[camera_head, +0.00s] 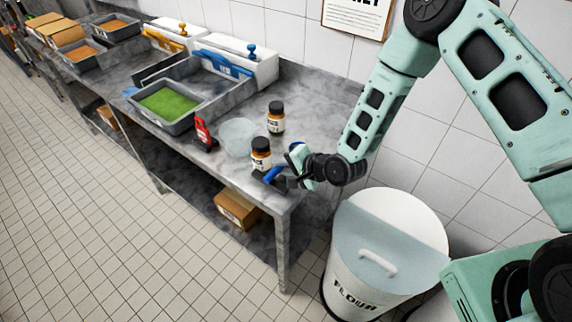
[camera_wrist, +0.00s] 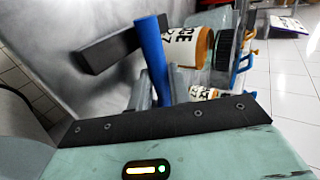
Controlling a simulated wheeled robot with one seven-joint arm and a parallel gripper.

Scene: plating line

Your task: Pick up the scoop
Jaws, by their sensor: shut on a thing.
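The scoop shows as a blue handle (camera_head: 272,174) at the near right corner of the steel table, in my gripper (camera_head: 283,179). The rest of the scoop is hidden or too small to make out. I cannot tell whether the scoop touches the table.
A tray of green food (camera_head: 167,104) lies farther left. A white flour bin (camera_head: 385,255) stands beside the table.

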